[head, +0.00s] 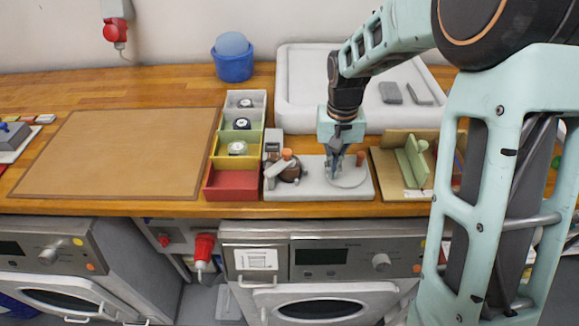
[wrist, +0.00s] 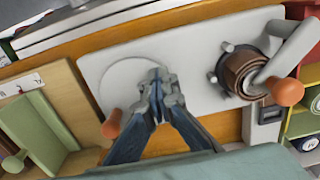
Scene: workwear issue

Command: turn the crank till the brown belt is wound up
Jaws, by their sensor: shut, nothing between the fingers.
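The winder is a pale grey plate (head: 312,191) on the wooden bench. The brown belt (wrist: 240,76) shows as a coil around a spool at one end of the plate; it also shows in the head view (head: 291,172). A light grey crank arm (wrist: 290,52) with an orange knob (wrist: 287,92) reaches over the coil. At the other end is a flat round disc (wrist: 112,72), with a second orange knob (wrist: 111,124) near it. My gripper (wrist: 158,84) is shut and empty over the disc, apart from the crank. I cannot tell whether its tips touch the disc.
Coloured bins (head: 233,184) stand left of the winder. A wooden stand with a green block (head: 411,160) is close on its right. A large white tray (head: 300,75) lies behind. A brown mat (head: 120,152) gives free room at left.

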